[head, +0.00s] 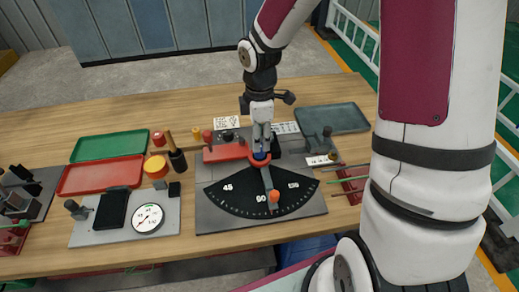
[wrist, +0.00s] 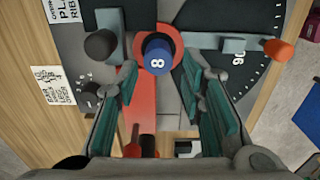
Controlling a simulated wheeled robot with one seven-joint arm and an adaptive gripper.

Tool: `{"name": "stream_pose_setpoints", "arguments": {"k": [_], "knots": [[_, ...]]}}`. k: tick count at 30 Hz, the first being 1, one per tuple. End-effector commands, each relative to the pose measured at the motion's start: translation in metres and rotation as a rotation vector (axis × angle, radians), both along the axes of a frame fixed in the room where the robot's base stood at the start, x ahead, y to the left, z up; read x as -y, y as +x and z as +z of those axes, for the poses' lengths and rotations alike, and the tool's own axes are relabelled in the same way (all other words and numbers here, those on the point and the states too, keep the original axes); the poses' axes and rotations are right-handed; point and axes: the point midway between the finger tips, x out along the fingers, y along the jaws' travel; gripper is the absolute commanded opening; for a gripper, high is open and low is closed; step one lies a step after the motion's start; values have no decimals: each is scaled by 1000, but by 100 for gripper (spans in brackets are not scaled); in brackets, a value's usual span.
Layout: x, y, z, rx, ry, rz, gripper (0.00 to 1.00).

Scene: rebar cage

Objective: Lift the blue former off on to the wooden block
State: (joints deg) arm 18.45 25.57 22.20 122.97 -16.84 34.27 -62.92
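The blue former (wrist: 157,58) is a short upright cylinder marked 8. It sits in the red ring at the pivot of the bending plate; in the head view its blue (head: 260,156) shows just below my fingers. My gripper (head: 262,146) points down over it. In the wrist view my gripper (wrist: 161,75) is open, with one green-padded finger to each side of the former and apart from it. The former's lower part is hidden by the ring. I cannot pick out the wooden block for certain in either view.
The dark dial plate (head: 231,211) has a grey arm with an orange knob (head: 274,196). A red bar (wrist: 139,112) adjoins the ring. A black knob (wrist: 101,45) stands close to my left finger. Red (head: 101,177) and green trays lie left, a grey-green tray (head: 331,118) right.

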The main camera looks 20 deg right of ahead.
Motion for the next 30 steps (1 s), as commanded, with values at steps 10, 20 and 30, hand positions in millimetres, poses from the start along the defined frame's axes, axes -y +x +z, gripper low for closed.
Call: {"name": "stream_pose_setpoints", "arguments": {"k": [10,20,30], "knots": [[1,1,-44,-2,0,2,36],[1,2,-46,0,0,1,22],[1,2,-45,0,0,1,0]]}}
